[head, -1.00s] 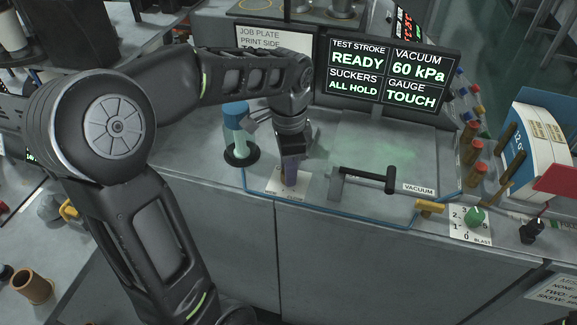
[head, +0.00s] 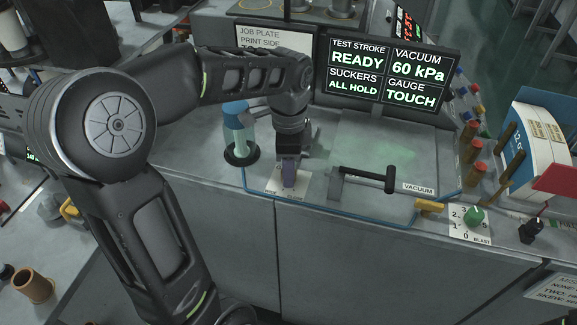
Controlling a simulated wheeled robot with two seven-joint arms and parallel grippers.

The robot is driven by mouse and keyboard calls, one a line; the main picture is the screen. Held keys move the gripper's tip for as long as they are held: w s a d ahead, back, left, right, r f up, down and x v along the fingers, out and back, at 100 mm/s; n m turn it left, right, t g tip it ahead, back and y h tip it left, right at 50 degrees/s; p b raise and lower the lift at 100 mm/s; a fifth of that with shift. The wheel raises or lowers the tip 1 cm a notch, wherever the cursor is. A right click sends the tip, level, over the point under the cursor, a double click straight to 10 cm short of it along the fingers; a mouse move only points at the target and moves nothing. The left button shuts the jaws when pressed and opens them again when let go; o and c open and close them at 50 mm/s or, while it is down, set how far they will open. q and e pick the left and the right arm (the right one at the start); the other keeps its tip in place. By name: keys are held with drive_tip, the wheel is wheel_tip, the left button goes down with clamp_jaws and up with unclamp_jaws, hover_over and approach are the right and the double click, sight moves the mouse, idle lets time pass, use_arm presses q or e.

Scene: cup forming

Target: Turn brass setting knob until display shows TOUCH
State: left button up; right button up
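The display (head: 388,74) at the back reads READY, 60 kPa, ALL HOLD, and TOUCH under GAUGE. My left gripper (head: 289,180) points down over a small pale dial plate (head: 273,185) on the grey bench front. A purplish piece shows at its tip, right at the plate; I cannot tell if it is finger pad or something held. No brass knob is visible on this plate; the gripper covers its middle. Whether the fingers are open or shut is unclear. My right gripper is not in view.
A blue-capped bottle (head: 237,130) stands close left of the gripper. A black vacuum lever (head: 370,177) lies to its right. Farther right are a brass-coloured fitting (head: 430,207), a green blast knob (head: 474,216) and a blue-and-white box (head: 535,140).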

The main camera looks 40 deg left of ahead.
use_arm(q)
drive_tip(key=shift+o, duration=0.9)
wheel_tip(320, 180, up, 8)
drive_tip(key=shift+f+b, duration=0.1)
drive_tip(key=shift+b, duration=0.25)
